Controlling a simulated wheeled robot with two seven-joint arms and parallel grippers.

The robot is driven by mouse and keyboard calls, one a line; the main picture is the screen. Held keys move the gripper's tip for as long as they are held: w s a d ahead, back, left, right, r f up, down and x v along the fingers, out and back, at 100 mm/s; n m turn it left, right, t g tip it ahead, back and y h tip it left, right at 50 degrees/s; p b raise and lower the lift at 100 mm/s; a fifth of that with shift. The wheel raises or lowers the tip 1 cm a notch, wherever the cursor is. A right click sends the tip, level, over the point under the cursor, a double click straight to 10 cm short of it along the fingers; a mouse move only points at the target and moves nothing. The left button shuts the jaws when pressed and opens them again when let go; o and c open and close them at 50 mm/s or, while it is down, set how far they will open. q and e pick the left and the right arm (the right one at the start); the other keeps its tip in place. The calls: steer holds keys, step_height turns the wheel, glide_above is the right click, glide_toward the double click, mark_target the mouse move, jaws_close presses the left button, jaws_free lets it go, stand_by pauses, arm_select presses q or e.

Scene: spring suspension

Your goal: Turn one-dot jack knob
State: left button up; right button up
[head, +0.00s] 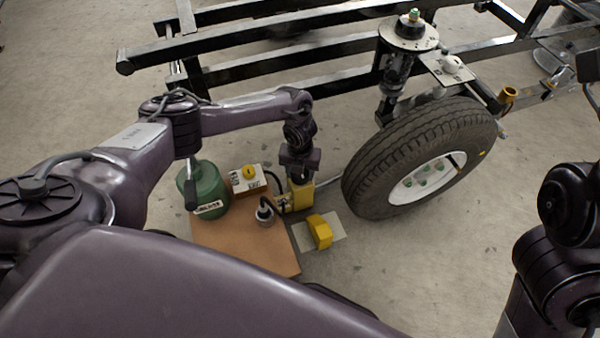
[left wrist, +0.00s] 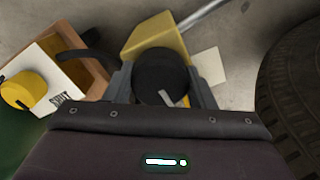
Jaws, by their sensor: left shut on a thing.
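My left gripper (head: 300,176) points down over a yellow jack block (head: 301,194) beside the tyre. In the left wrist view my left gripper (left wrist: 162,88) has its two grey fingers on either side of a round black knob (left wrist: 160,70), shut on it. The knob sits at the yellow block (left wrist: 152,36), and a pale grey strip shows on its near side. I cannot make out any dot mark on it. In the head view my gripper hides most of the knob. My right arm shows at the right edge, but its gripper is out of view.
A box with a yellow knob (head: 249,172), a green canister (head: 203,188) and a small round metal-and-black part (head: 265,215) stand on a brown board (head: 235,243). A yellow wedge (head: 319,231) lies in front. The wheel (head: 424,160) and black frame (head: 262,64) bound the right and back.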

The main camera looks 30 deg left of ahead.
arm_select(q)
steer(key=shift+m, duration=0.6)
steer(key=o, duration=1)
